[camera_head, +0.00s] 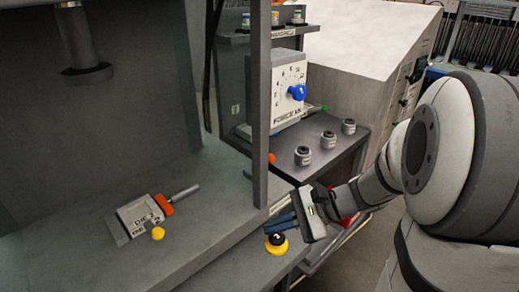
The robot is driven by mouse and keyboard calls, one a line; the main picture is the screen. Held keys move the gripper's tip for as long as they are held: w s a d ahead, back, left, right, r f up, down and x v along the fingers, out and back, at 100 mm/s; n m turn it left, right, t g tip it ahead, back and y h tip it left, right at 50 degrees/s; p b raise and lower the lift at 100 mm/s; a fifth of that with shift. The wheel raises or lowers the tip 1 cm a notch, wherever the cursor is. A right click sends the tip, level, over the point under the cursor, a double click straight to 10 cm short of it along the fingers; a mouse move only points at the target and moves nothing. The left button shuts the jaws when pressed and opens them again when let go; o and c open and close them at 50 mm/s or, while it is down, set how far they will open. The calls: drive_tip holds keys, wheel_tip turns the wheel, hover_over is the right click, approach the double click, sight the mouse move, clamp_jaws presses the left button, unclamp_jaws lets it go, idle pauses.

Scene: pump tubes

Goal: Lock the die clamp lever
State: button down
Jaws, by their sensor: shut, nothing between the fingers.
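A light grey die block (140,216) with black lettering that reads "Die 3" sits on the grey press bed at the left. An orange piece (164,205) with a grey rod (184,192) is at its right side, the rod pointing up and right. A yellow ball knob (158,233) is at the block's front edge; I cannot tell which of these parts is the clamp lever. My gripper (269,227) is shut and empty. It is right of the die block and apart from it, beyond the grey post, with its dark blue fingers pointing left.
A yellow and black knob (276,243) is just below my fingers. A grey upright post (261,120) stands between the bed and a side shelf (325,150) bearing several small canisters. A panel with a blue dial (297,92) is behind. A ram (85,60) hangs above the bed.

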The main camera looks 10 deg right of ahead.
drive_tip(key=w+d+f+m+t+b, duration=0.2)
drive_tip(key=w+d+m+t, duration=0.3)
drive_tip(key=d+m+t, duration=0.1)
drive_tip(key=w+d+f+m+t+b, duration=0.2)
drive_tip(key=w+d+f+m+t, duration=0.1)
drive_tip(key=w+d+m+t, duration=0.3)
drive_tip(key=shift+w+d+m+y+b, duration=0.2)
drive_tip(key=shift+d+m+y+b, duration=0.15)
drive_tip(key=shift+d, duration=0.75)
drive_tip(key=r+x, duration=0.1)
drive_tip(key=x, duration=0.3)
drive_tip(key=r+x, duration=0.1)
drive_tip(key=x, duration=0.3)
drive_tip(key=r+x, duration=0.1)
drive_tip(key=x, duration=0.3)
drive_tip(key=shift+w+a+r, duration=0.1)
drive_tip(key=shift+a, duration=0.2)
